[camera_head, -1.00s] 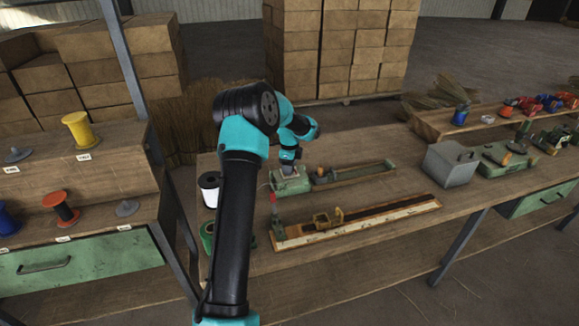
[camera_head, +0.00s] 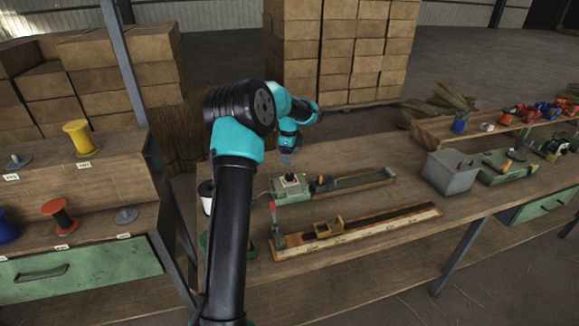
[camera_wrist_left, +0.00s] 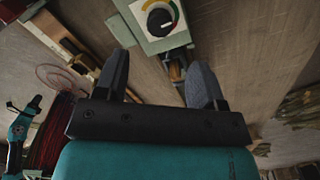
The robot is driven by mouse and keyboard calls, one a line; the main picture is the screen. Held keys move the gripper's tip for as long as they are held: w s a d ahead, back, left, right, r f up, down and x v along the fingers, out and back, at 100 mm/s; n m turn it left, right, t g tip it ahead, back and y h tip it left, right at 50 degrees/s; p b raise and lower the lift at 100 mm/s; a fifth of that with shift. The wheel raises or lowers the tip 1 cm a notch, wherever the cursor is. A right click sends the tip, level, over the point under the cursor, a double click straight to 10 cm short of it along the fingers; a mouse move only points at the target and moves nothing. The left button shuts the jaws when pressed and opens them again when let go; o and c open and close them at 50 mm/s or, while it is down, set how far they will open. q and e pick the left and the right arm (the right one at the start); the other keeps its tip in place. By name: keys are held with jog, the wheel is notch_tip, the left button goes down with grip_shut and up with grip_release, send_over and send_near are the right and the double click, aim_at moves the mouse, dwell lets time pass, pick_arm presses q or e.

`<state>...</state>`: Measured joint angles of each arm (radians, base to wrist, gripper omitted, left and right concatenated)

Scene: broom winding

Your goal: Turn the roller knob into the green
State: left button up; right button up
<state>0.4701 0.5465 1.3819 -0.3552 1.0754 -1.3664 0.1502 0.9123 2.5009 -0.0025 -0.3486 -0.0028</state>
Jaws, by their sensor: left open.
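The roller knob (camera_wrist_left: 160,21) is black with a white mark, on a pale dial plate with a coloured arc that includes green. It sits on top of a green box (camera_head: 290,190) on the bench, and the knob shows small in the head view (camera_head: 291,178). My left gripper (camera_wrist_left: 160,68) is open and empty, its two dark fingers apart in the wrist view. In the head view the left gripper (camera_head: 286,158) hangs just above and behind the knob, clear of it. The knob's exact pointing is hard to read. My right gripper is out of view.
A green rail unit (camera_head: 355,182) adjoins the box on the right. A long wooden board (camera_head: 385,225) with a brass-coloured bracket lies in front. A white spool (camera_head: 206,196) stands at the left, partly behind my arm. A grey box (camera_head: 450,172) stands further right.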

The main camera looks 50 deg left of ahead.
pick_arm(q)
notch_tip(320, 180, up, 8)
jog(key=shift+r, duration=0.25)
dwell(0.5)
